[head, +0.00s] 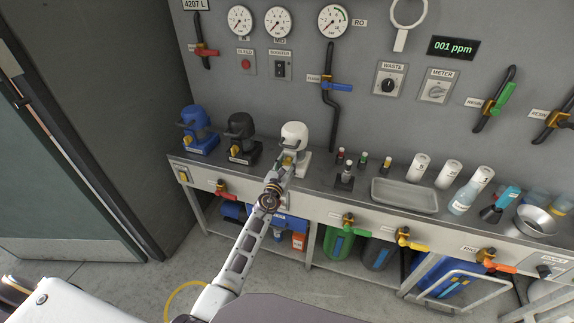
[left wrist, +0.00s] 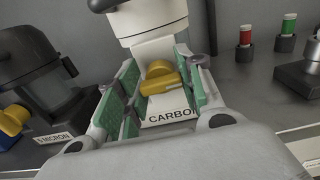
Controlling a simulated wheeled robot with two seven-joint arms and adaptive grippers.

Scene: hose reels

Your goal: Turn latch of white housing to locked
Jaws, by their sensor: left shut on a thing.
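The white housing (head: 293,135) stands near the back of the bench, right of the black one; in the left wrist view its white body (left wrist: 155,22) rises above a base labelled CARBON. Its yellow latch (left wrist: 160,80) is on the front of the base, with its handle lying roughly crosswise in that view. My left gripper (head: 289,165) reaches the base from the front. In the left wrist view its green-padded fingers (left wrist: 160,92) stand on both sides of the latch, shut on it; the exact contact is hard to see. My right gripper is not in view.
A black housing (head: 241,138) and a blue housing (head: 196,130) stand to the left. Small red- and green-topped vials (head: 352,160) stand close on the right, before a grey tray (head: 405,195). Gauges and valves line the wall behind.

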